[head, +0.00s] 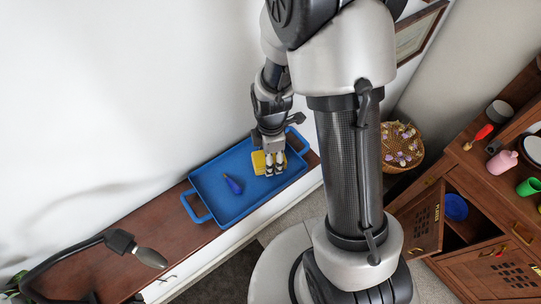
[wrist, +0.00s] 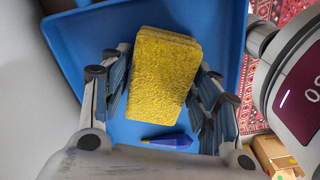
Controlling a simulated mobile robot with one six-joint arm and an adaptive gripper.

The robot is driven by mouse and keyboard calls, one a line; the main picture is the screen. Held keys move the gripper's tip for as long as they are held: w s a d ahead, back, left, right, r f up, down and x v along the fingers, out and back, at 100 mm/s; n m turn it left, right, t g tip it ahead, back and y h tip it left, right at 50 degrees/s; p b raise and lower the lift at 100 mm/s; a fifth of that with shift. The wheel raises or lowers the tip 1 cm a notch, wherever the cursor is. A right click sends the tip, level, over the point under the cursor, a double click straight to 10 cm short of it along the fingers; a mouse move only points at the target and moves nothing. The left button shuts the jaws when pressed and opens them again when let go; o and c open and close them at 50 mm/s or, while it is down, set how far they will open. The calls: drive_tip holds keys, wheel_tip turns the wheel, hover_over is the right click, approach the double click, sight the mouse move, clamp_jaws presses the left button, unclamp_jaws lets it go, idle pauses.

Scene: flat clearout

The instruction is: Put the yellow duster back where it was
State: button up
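The yellow duster (head: 258,162) is a flat, rough-textured block in the right part of the blue tray (head: 232,214). In the wrist view the duster (wrist: 163,75) fills the space between the fingers, slightly turned relative to them. My gripper (head: 273,168) is lowered over the tray, and its fingers hide part of the duster. In the wrist view my gripper (wrist: 166,62) has its fingers spread to either side of the duster, close to its edges. I see no clear clamping.
A blue-handled tool (head: 233,184) lies left of the duster in the tray. The tray rests on a brown shelf (head: 130,227) with a lamp (head: 148,257). A wicker basket (head: 398,163) and a wooden cabinet (head: 485,182) with an open door stand to the right.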

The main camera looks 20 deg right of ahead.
drive_tip(key=o, duration=0.3)
wheel_tip(320, 180, up, 12)
drive_tip(key=shift+r, duration=0.1)
idle(0.6)
drive_tip(key=shift+b, duration=0.3)
drive_tip(key=s+f+m+t+b, duration=0.1)
drive_tip(key=s+f+m+b, duration=0.1)
drive_tip(key=s+m+b, duration=0.3)
drive_tip(key=s+f+m+t+b, duration=0.2)
drive_tip(key=s+m+b, duration=0.3)
drive_tip(key=b, duration=0.4)
drive_tip(key=s+f+m+t+b, duration=0.1)
drive_tip(key=s+f+m+b, duration=0.1)
drive_tip(key=s+m+b, duration=0.3)
drive_tip(key=shift+a+f+m+t+b, duration=0.1)
drive_tip(key=shift+f+m+t+b, duration=0.15)
drive_tip(key=shift+m+b, duration=0.75)
